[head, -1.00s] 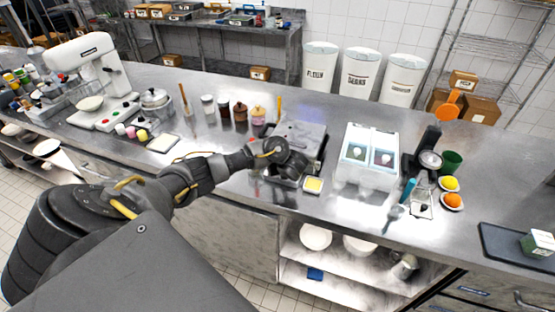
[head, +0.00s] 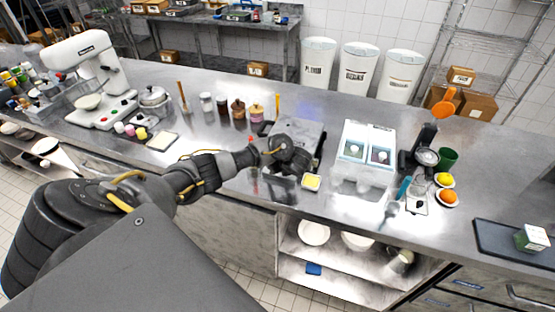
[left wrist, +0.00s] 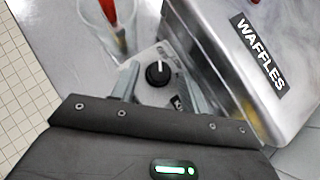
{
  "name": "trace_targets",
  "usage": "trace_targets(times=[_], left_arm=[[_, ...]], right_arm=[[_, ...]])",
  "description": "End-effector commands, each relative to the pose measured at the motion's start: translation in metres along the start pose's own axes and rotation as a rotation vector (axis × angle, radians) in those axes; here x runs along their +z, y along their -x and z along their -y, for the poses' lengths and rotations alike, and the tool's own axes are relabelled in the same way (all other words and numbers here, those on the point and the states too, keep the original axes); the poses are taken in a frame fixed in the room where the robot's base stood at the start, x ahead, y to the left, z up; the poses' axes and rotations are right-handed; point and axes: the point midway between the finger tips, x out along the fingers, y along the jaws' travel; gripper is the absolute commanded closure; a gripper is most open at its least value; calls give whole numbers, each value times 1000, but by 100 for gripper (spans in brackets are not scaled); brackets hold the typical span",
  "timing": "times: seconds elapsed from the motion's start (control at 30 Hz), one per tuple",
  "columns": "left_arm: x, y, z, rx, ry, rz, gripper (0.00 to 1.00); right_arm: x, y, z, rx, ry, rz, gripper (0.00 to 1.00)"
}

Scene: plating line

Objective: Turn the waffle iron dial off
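The waffle iron (head: 303,133) is a steel box on the counter. In the left wrist view its lid side (left wrist: 225,45) carries a "WAFFLES" label. A round black dial (left wrist: 158,73) with a white pointer mark sits on a pale panel at its side; the mark points toward the top of the picture. My left gripper (left wrist: 160,86) is open, with one finger on each side of the dial; I cannot tell whether they touch it. In the head view my left gripper (head: 288,160) is at the iron's front and hides the dial. My right gripper is not in view.
A clear cup (left wrist: 112,30) with a red-tipped utensil stands close beside the dial. A small yellow-topped dish (head: 312,182) is right of the gripper. A white two-bay container (head: 365,170) stands further right. Jars (head: 238,110) line the counter behind.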

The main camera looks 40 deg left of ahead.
Motion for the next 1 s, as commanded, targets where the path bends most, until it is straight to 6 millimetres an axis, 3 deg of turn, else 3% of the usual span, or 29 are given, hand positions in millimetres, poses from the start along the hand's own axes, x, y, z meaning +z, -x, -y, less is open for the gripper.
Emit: trace_targets(times=[0.37, 0.67, 1.0], left_arm=[[0, 7, 1, -2, -1, -3, 53], [0, 59, 0, -3, 1, -6, 53], [-1, 102, 1, -3, 1, -2, 53]], right_arm=[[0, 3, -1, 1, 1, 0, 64], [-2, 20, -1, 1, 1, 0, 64], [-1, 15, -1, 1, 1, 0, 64]])
